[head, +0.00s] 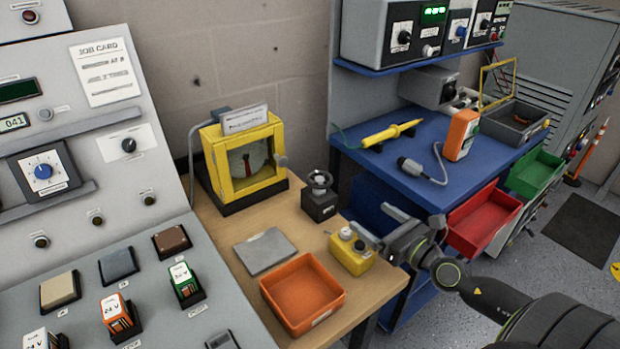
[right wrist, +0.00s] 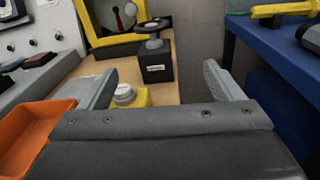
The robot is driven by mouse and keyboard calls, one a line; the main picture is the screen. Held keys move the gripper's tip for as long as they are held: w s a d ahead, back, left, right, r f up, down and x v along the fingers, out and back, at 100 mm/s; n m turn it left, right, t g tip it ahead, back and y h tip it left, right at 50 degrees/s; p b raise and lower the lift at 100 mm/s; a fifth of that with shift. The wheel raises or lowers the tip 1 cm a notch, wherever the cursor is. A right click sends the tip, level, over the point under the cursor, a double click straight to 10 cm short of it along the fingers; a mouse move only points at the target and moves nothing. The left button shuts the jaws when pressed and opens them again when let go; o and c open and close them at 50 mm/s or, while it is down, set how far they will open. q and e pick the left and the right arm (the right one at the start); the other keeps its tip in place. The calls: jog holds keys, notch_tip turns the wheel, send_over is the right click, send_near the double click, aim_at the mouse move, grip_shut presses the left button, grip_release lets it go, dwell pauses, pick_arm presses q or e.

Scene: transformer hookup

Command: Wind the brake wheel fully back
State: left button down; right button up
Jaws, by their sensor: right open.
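The brake wheel (head: 320,179) is a small dark handwheel on top of a black box (head: 320,206) on the wooden table. In the right wrist view the wheel (right wrist: 153,25) and its labelled box (right wrist: 156,62) stand ahead, between and beyond the fingertips. My right gripper (head: 376,226) is open and empty, above the yellow box at the table's right edge, apart from the wheel. Its two fingers show at both sides in the right wrist view (right wrist: 165,80). My left gripper is not in view.
A yellow-framed meter (head: 245,160) stands behind the wheel, to its left. A yellow box with a knob (head: 352,255), an orange tray (head: 300,295) and a grey plate (head: 263,251) lie in front. A blue bench (head: 420,150) with red bin (head: 484,222) is at right.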

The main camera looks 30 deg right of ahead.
jog(key=n, duration=0.1)
jog(key=p, duration=0.2)
send_near(329, 187)
jog(key=w, duration=0.2)
jog(key=shift+y, duration=0.3)
jog(key=w, duration=0.3)
jog(key=w+a, duration=0.1)
jog(key=w, duration=0.5)
jog(key=shift+w+a+f, duration=0.15)
jog(key=shift+w+a, duration=0.1)
jog(key=shift+w, duration=0.1)
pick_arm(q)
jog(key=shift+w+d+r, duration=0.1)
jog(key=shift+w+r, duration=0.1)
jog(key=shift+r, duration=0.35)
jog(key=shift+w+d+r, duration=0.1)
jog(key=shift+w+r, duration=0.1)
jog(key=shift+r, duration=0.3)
pick_arm(e)
jog(key=shift+w+a, duration=0.1)
jog(key=shift+w, duration=0.65)
